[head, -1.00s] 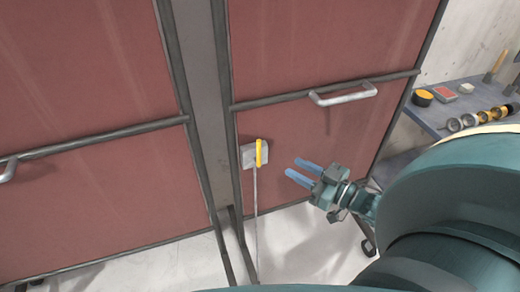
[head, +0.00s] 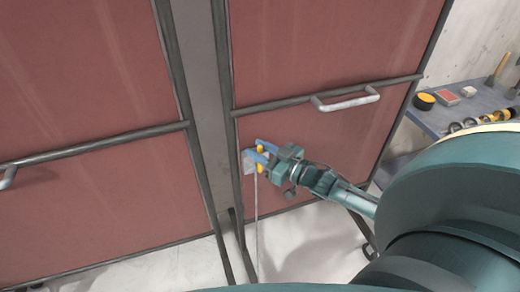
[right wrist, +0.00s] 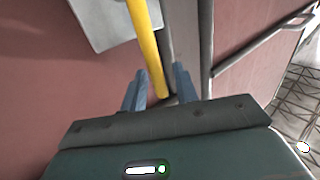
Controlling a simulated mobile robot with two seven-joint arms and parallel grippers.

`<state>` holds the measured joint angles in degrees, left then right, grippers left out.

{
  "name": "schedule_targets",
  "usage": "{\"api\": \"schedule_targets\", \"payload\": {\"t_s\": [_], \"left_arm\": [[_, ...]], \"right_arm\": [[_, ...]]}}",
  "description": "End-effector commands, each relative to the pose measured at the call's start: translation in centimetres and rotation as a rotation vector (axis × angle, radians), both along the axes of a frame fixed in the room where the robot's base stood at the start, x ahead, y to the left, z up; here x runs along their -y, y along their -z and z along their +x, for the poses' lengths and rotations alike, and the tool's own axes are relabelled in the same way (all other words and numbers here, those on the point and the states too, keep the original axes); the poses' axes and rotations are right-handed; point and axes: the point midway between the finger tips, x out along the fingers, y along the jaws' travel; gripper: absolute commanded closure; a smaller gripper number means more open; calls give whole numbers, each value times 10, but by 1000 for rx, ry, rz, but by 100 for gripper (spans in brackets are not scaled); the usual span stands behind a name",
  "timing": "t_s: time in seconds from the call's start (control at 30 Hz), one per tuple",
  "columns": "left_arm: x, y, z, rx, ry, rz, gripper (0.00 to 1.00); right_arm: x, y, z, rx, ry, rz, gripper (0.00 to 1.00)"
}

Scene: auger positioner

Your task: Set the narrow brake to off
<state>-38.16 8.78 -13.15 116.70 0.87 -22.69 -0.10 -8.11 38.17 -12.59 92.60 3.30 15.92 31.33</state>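The brake is a yellow lever (head: 261,168) on a light grey plate (head: 247,162), low on the right red panel near its left edge. A thin line hangs straight down from it. In the right wrist view the yellow lever (right wrist: 147,40) runs down from the grey plate (right wrist: 100,22) between my fingers. My right gripper (head: 254,151) is at the lever and partly hides it in the head view. Its blue fingers (right wrist: 160,84) are apart, one on each side of the lever; whether either touches it I cannot tell. My left gripper is not in view.
The right panel (head: 320,45) has a grey handle (head: 345,99) above my right gripper. A left red panel (head: 90,70) stands beyond a grey post (head: 203,90). A shelf (head: 435,118) with small items stands at the right. The pale floor is clear below.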

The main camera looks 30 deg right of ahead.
Motion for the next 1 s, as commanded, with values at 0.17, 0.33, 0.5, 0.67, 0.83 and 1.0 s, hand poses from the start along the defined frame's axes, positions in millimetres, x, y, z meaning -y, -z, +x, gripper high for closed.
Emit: {"api": "schedule_targets", "payload": {"t_s": [0.17,0.33,0.5,0.67,0.83,1.0], "left_arm": [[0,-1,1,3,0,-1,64],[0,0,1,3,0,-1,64],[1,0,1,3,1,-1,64],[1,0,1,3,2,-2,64],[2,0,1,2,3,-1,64],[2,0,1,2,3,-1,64]], "right_arm": [[0,0,0,0,0,0,72],[0,0,0,0,0,0,86],[0,0,0,1,0,0,100],[0,0,0,1,-1,0,100],[0,0,-1,1,-1,0,100],[0,0,-1,1,-1,6,100]]}}
